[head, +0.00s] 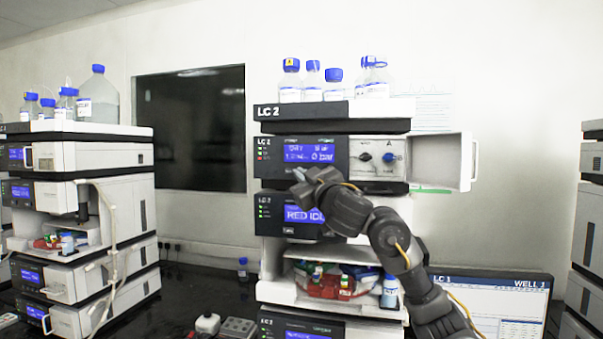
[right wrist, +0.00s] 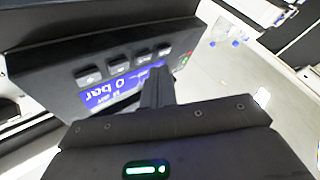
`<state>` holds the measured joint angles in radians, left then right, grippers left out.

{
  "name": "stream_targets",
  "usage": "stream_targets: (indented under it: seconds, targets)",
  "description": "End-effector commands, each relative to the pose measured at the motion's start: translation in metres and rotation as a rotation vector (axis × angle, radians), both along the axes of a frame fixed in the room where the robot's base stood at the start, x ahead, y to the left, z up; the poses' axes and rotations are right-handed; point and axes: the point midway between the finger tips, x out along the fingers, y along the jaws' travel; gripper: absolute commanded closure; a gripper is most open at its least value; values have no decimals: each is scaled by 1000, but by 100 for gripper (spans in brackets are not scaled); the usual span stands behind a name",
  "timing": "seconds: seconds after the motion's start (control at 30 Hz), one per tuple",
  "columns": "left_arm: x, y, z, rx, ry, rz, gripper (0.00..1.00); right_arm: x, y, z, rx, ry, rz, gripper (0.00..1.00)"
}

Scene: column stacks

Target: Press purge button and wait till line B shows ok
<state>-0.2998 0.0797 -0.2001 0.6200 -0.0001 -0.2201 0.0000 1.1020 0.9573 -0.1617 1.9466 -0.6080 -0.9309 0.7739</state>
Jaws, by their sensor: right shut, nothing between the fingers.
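The LC 2 pump module (head: 272,157) stands in the middle stack, with a lit blue display (head: 309,153) whose small text is too blurred to read fully. In the right wrist view its display (right wrist: 97,97) shows "0 bar" upside down, above which runs a row of dark buttons (right wrist: 120,63); I cannot tell which is purge. My right gripper (head: 303,182) is shut and empty, just below the pump's front panel. In the right wrist view its fingers (right wrist: 157,86) cover part of the display; contact with a button cannot be told. My left gripper is not in view.
The pump's white door (head: 458,162) hangs open at right, showing knobs (head: 389,157). Bottles (head: 312,82) stand on top of the stack. A lower display (head: 305,215) reads "RED IDL", partly behind my arm. A monitor (head: 490,300) stands at lower right; another stack (head: 85,155) at left.

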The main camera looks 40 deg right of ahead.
Motion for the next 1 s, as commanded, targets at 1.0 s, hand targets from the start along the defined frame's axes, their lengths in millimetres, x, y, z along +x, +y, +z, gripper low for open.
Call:
stream_targets:
  seconds: [1.0]
  targets:
    - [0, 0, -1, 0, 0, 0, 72, 5, -7, 0, 0, 0, 0, 100]
